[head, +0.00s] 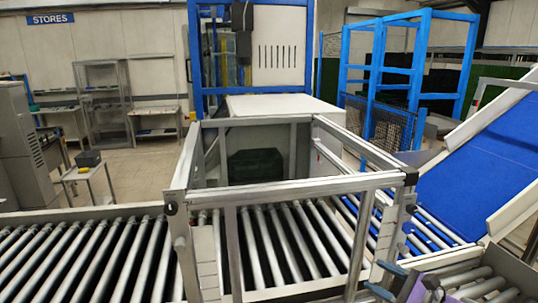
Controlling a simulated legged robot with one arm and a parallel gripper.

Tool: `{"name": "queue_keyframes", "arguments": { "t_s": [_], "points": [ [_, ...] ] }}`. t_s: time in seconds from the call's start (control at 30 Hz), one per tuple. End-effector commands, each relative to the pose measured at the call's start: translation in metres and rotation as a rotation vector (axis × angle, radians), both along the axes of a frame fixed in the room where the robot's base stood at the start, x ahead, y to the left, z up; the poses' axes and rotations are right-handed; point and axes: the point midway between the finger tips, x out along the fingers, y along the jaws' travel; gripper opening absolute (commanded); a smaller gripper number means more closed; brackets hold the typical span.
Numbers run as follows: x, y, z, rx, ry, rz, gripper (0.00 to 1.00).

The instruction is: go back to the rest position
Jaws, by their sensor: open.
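My gripper is not in view in the head view, and no part of my arm shows clearly. A dark crate (255,167) sits at the far end of the roller lane inside the metal frame. The frame's bars partly cover it, and I cannot see whether it holds anything.
A roller conveyor (75,262) crosses the front. A metal frame (290,190) stands over its middle. A sloping blue belt (490,165) is at the right. Blue guard frames (420,55) stand behind. A small cart (88,175) stands left on open floor (140,178).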

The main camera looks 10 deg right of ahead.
Motion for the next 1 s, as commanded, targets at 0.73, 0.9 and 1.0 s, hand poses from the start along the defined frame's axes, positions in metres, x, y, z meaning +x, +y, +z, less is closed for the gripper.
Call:
{"name": "queue_keyframes", "arguments": {
  "t_s": [0.73, 0.9, 1.0],
  "points": [
    [-0.229, 0.255, -0.032, -1.182, -0.034, 1.427, 0.55],
    [-0.274, 0.226, -0.037, -1.401, 0.008, 1.619, 0.55],
    [-0.288, 0.21, -0.035, -1.489, 0.03, 1.68, 0.55]
  ]
}}
